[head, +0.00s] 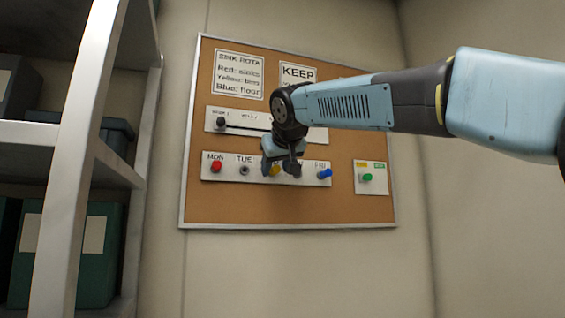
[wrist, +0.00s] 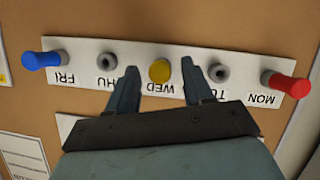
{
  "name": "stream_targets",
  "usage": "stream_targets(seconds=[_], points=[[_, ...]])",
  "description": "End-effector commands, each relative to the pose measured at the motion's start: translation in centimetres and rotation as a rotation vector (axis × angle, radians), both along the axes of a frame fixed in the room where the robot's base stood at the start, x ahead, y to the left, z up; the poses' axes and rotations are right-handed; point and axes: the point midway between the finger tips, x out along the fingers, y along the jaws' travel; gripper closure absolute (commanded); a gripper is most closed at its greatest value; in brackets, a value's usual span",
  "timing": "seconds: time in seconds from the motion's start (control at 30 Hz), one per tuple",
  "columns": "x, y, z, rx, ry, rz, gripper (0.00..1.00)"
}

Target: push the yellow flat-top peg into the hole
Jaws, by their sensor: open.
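The yellow peg (wrist: 159,71) is at the WED place on the white day strip (wrist: 135,52), its round flat top facing the wrist camera. How deep it sits in its hole cannot be told. In the head view the yellow peg (head: 275,170) shows partly behind my gripper (head: 282,170). In the wrist view my gripper (wrist: 158,75) is open, with one finger to each side of the yellow peg and gaps between. Whether the fingertips are level with the peg or short of the board cannot be told.
A red peg (head: 216,166) is at MON and a blue peg (head: 325,173) at FRI. The TUE hole (head: 244,170) is empty, as is the THU hole (wrist: 107,60). A green peg (head: 367,177) is on a small plate at right. A shelf (head: 110,165) stands left.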

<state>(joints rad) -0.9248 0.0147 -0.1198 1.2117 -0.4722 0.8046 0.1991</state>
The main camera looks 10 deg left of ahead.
Motion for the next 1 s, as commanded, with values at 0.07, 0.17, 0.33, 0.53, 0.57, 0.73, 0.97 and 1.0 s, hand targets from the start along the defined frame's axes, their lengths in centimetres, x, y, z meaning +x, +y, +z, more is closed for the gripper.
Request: stream_targets(seconds=[0.07, 0.17, 0.33, 0.53, 0.57, 0.73, 0.97, 1.0], points=[[0.05, 0.03, -0.02, 0.0, 0.0, 0.0, 0.49], [0.05, 0.02, -0.02, 0.0, 0.0, 0.0, 0.49], [0.05, 0.0, -0.03, 0.0, 0.0, 0.0, 0.59], [0.06, -0.02, -0.03, 0.0, 0.0, 0.0, 0.79], [0.06, -0.03, -0.02, 0.0, 0.0, -0.001, 0.81], [0.08, -0.06, -0.02, -0.001, 0.0, -0.001, 0.98], [0.07, -0.09, -0.02, 0.0, 0.0, -0.001, 1.0], [0.05, -0.12, -0.01, -0.001, 0.0, -0.001, 1.0]])
